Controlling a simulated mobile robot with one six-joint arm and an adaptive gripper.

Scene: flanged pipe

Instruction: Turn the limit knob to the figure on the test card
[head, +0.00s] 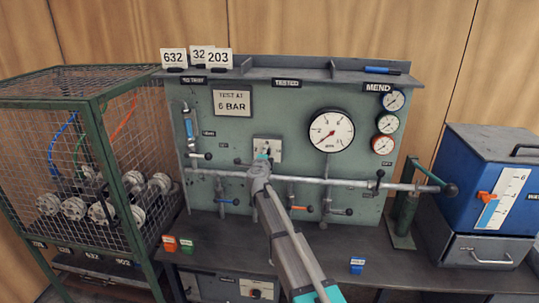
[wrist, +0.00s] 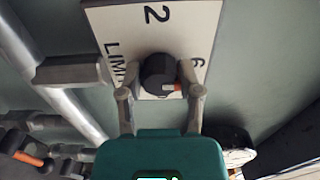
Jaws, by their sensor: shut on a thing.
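The test card (head: 232,102) on the green panel reads "TEST AT 6 BAR" in the head view. The limit plate (head: 276,147) is right of and below it, partly hidden by my arm. In the wrist view the same plate (wrist: 122,25) shows "2", "6" and part of "LIMIT". The black limit knob (wrist: 155,72) has an orange pointer mark that points right, roughly to the side with the 6; whether it lines up exactly, I cannot tell. My gripper (wrist: 160,88) is shut on the knob, one finger on each side.
A horizontal pipe (head: 340,182) with several valve handles crosses the panel near my gripper. A large gauge (head: 331,131) is to the right. A wire cage (head: 75,90) with flanged parts stands left, and a blue box (head: 490,165) stands right.

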